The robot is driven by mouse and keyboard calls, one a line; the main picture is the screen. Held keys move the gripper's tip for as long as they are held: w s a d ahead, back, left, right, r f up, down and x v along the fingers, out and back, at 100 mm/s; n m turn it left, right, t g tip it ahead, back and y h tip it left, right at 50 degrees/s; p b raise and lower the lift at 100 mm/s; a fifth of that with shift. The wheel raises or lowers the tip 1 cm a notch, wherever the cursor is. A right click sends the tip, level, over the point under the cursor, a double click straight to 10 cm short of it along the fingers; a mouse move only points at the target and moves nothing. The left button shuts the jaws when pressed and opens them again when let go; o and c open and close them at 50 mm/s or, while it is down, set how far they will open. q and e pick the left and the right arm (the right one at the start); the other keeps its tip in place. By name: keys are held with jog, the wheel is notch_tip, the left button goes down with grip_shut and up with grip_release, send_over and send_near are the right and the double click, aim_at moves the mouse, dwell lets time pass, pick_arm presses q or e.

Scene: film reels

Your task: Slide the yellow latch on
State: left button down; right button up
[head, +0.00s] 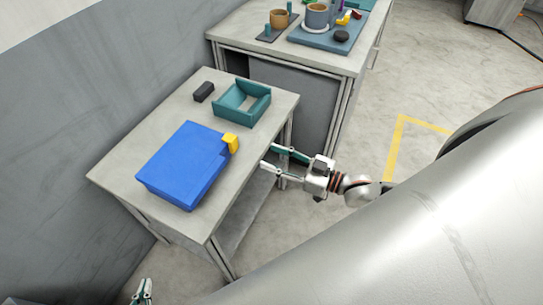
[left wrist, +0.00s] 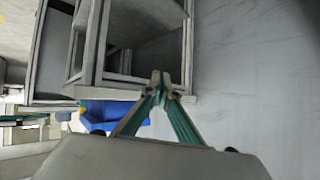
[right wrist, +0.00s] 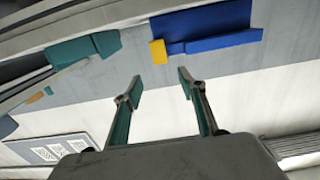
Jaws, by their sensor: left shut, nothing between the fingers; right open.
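The yellow latch (head: 231,143) sits at the right corner of a blue box (head: 185,165) on the near table. My right gripper (head: 267,156) is open and empty beside the table's right edge, to the right of the latch and apart from it. The right wrist view shows the latch (right wrist: 158,52) and blue box (right wrist: 215,28) beyond the open fingers (right wrist: 158,85). My left gripper (head: 143,285) is low at the bottom edge of the head view, away from the box. In the left wrist view its fingertips (left wrist: 160,80) are together, with nothing between them.
A teal open tray (head: 242,103) and a small dark block (head: 204,92) lie behind the box on the near table (head: 120,178). A second table (head: 240,32) behind holds cups and a blue tray (head: 300,38). Table space left of the box is clear.

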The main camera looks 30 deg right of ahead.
jog(key=o, duration=0.5)
jog(key=shift+c, duration=0.2)
jog(key=n+b, duration=0.9)
jog(key=n, duration=0.9)
send_near(236, 146)
jog(key=w, duration=0.1)
jog(key=shift+a+r+x, duration=0.1)
jog(key=shift+a+x, duration=0.05)
jog(key=shift+x, duration=1.75)
jog(key=shift+a+r+x, duration=0.1)
jog(key=shift+a+x, duration=0.05)
jog(key=shift+x, duration=1.75)
jog(key=shift+s, duration=0.2)
